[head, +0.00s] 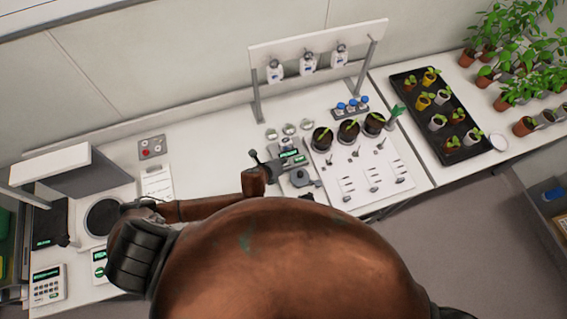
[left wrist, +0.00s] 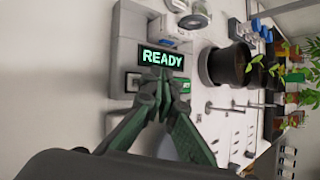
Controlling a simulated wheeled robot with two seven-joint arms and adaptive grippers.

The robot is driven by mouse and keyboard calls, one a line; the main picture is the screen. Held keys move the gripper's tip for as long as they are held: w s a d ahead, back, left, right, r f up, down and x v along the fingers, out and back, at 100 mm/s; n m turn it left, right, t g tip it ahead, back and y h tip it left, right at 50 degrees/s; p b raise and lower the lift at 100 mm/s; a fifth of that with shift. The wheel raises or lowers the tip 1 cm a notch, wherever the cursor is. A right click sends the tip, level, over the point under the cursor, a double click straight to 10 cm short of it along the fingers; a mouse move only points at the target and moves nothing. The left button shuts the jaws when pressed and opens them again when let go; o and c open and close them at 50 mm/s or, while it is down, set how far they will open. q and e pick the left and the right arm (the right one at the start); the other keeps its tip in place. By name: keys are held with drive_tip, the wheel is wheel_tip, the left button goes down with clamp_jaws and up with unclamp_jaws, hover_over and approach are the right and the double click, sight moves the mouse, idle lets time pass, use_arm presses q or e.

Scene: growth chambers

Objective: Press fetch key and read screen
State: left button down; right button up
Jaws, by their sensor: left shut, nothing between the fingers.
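A grey device (left wrist: 125,45) stands on the bench with a small dark screen (left wrist: 161,59) that reads READY in green letters. It also shows in the head view (head: 290,157). Below the screen are a green key (left wrist: 186,87) at right and a pale, dark-framed key (left wrist: 132,83) at left; their labels are too small to read. My left gripper (left wrist: 161,76) is shut and empty, its tips just below the screen, between the keys. Whether it touches is unclear. In the head view, my left gripper (head: 256,158) is beside the device's left side. My right gripper is not in view.
Dark pots (head: 348,130) with seedlings stand right of the device, behind a white board (head: 365,178) with small tools. A raised shelf (head: 318,45) holds bottles behind. A black tray (head: 412,90) of potted plants is at right. A balance and keypad (head: 48,284) are at left.

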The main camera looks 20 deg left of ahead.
use_arm(q)
drive_tip(key=shift+f, duration=0.15)
drive_tip(key=shift+f, duration=0.25)
drive_tip(key=shift+f, duration=0.4)
idle(0.5)
idle(0.4)
drive_tip(key=shift+r+p, duration=0.8)
drive_tip(key=shift+p, duration=0.3)
